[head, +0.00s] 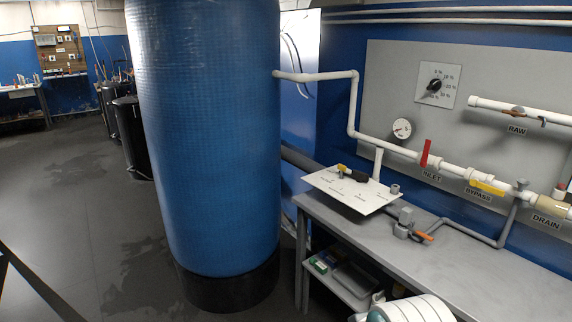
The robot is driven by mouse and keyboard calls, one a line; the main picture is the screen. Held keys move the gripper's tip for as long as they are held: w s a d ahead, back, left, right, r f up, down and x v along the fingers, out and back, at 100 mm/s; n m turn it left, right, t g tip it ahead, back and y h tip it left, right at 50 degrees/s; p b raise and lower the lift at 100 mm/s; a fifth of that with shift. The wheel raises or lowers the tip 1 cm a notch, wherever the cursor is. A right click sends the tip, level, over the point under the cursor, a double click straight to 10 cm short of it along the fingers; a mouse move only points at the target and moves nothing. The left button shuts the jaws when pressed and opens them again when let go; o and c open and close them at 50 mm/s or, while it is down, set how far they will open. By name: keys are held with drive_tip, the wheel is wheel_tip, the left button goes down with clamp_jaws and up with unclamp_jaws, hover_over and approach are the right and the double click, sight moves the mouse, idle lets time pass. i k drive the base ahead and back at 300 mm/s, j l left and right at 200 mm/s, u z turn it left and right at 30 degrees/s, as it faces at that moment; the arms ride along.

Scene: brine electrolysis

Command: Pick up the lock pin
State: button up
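I cannot make out a lock pin for certain. A white labelled board (335,192) lies on the grey bench (460,262). On the board are a small yellow piece (341,168), a black piece (361,176) and a small grey piece (394,189) near its right corner. Their details are too small to tell. Just right of the board, a grey fitting (404,222) stands on the bench with an orange-handled piece (423,237) beside it.
A large blue tank (210,130) stands left of the bench. White pipes with a red inlet handle (425,153) and a yellow bypass handle (487,187) run along the wall behind. A lower shelf (340,285) holds small items. The floor at left is open.

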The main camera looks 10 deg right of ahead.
sight(342, 168)
drive_tip(key=i+j, duration=0.15)
drive_tip(key=i, duration=0.3)
drive_tip(key=i+j, duration=0.15)
drive_tip(key=i, duration=0.3)
drive_tip(key=i+j, duration=0.1)
drive_tip(key=i, duration=0.4)
drive_tip(key=i+z, duration=0.5)
drive_tip(key=i+j+z, duration=0.1)
drive_tip(key=i+z, duration=0.4)
drive_tip(key=i+j+z, duration=0.3)
drive_tip(key=z, duration=0.2)
drive_tip(key=i, duration=0.1)
